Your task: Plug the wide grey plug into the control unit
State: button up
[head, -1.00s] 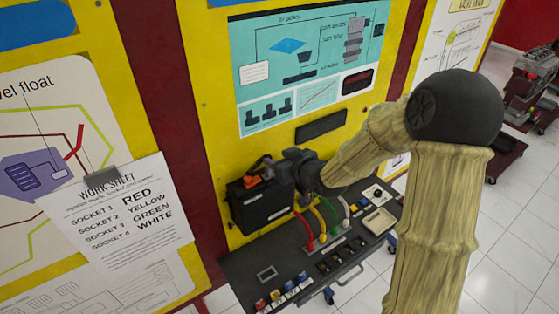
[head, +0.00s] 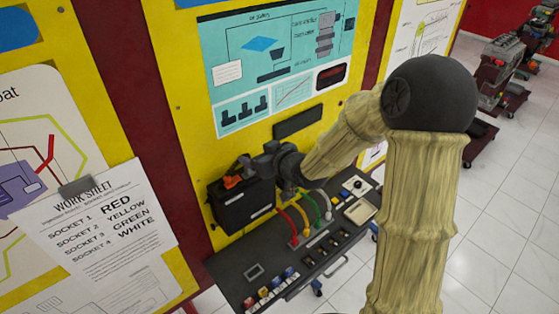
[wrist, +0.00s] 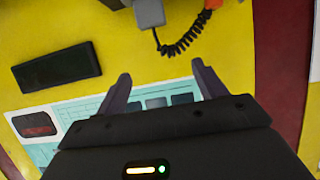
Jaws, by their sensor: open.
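My gripper (head: 272,162) is in front of the yellow panel, above a black box (head: 240,208) on the panel's shelf. In the wrist view my gripper (wrist: 160,70) is open, with nothing between its fingers. A grey block with a coiled black cord, which looks like the wide grey plug (wrist: 149,13), is at the top edge, beyond the fingertips and apart from them. I cannot make it out in the head view, where my gripper may hide it. A flat black rectangle (head: 298,121) on the panel also shows in the wrist view (wrist: 56,68). I cannot tell which black part is the control unit.
An orange part (head: 236,178) sits on the black box. Red, yellow, green and white leads (head: 300,222) arch over the dark shelf (head: 225,265), close below my arm. A worksheet (head: 100,230) is clipped at left. Free floor lies at right.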

jog(key=b+v, duration=0.2)
jog(key=v, duration=1.5)
jog(key=shift+f, duration=0.1)
dwell(1.9)
